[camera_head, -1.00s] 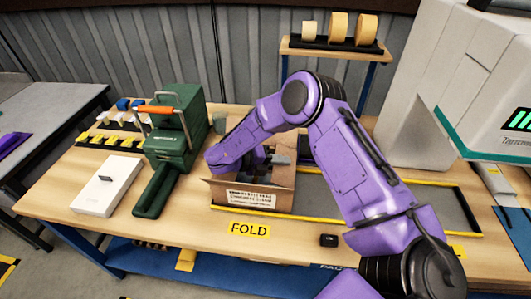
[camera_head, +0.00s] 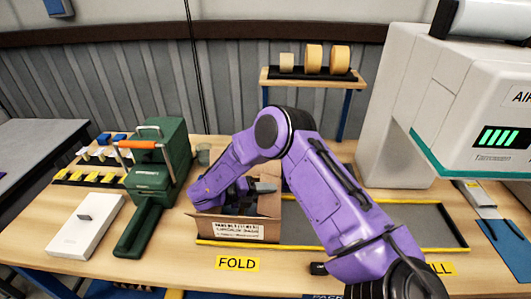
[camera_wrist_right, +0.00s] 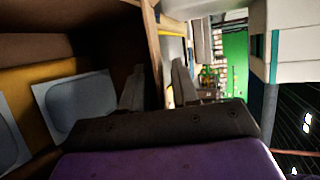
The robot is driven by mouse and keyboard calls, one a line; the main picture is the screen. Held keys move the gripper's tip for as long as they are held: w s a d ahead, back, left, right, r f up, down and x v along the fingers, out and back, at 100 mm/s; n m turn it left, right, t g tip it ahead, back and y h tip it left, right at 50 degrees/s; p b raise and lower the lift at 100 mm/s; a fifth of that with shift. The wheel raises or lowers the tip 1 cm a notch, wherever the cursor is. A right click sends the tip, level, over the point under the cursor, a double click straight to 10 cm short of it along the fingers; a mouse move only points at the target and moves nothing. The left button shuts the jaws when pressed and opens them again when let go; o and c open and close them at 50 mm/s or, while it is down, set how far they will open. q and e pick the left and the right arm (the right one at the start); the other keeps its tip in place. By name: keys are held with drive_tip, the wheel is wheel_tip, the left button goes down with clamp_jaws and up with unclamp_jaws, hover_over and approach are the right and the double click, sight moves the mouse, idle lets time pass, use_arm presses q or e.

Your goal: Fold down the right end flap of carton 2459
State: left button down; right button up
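The open brown carton (camera_head: 210,228) stands on the wooden bench, with a printed white label on its front wall; the number is too small to read. Grey-blue pieces (camera_wrist_right: 75,98) show inside the carton. The right flap is mostly hidden in the head view. My left gripper is out of view.
A green tool with an orange handle (camera_head: 160,165) and a white box (camera_head: 85,225) stand left of the carton. A yellow-edged grey area (camera_head: 420,225) lies to the right, beside a large white machine (camera_head: 400,130). Tape rolls (camera_head: 313,58) sit on a raised shelf behind.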

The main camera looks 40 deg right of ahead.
drive_tip(key=shift+w+a, duration=0.2)
drive_tip(key=shift+a, duration=0.1)
drive_tip(key=b+v, duration=0.3)
drive_tip(key=v, duration=0.6)
drive_tip(key=shift+a+r+b, duration=0.25)
drive_tip(key=shift+a+b, duration=0.1)
drive_tip(key=shift+w, duration=0.15)
